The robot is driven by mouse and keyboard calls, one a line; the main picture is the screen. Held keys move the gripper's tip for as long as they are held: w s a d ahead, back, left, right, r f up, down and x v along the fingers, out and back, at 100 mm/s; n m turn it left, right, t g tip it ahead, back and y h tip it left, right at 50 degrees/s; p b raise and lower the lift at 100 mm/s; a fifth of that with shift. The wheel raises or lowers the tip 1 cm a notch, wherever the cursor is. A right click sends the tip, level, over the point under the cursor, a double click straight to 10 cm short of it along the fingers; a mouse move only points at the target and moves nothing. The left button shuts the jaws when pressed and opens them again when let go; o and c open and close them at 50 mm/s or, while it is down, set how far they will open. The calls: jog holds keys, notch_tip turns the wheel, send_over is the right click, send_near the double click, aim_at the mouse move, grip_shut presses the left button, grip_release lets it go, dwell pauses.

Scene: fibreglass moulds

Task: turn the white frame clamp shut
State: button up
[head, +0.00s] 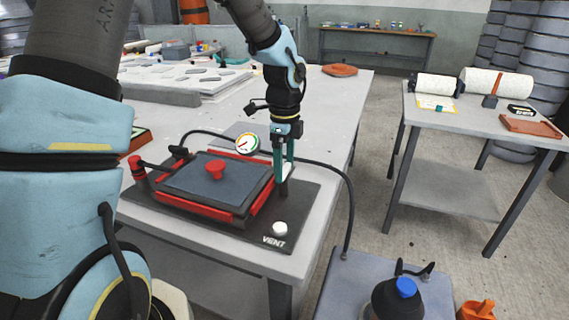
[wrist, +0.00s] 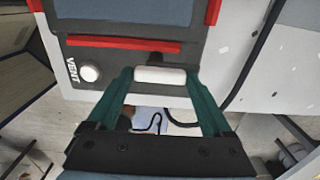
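The white frame clamp (wrist: 160,75) is a short white bar with rounded ends at the edge of the dark mould base. In the head view it is mostly hidden by the fingertips, with a small white part (head: 283,190) showing. My gripper (head: 283,175) points down at the right edge of the base. In the wrist view its two green fingers (wrist: 160,77) stand apart, one at each end of the bar. I cannot tell whether they press on it.
A white VENT button (head: 280,229) sits near the base's front corner, also seen in the wrist view (wrist: 90,73). A gauge (head: 247,142) stands behind the frame. A black hose (head: 335,172) runs past my gripper and over the table edge. A second table (head: 450,117) stands right.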

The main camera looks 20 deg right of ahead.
jog(key=c, duration=0.9)
jog(key=shift+o, duration=0.2)
jog(key=shift+n, duration=0.3)
jog(key=n, duration=0.3)
jog(key=shift+a+n, duration=0.1)
jog(key=shift+n, duration=0.3)
jog(key=n, duration=0.4)
jog(key=shift+w+a, duration=0.1)
jog(key=n, duration=0.4)
jog(key=shift+a+n, duration=0.15)
jog(key=shift+n, duration=0.25)
jog(key=shift+a+n, duration=0.1)
jog(key=shift+n, duration=1.7)
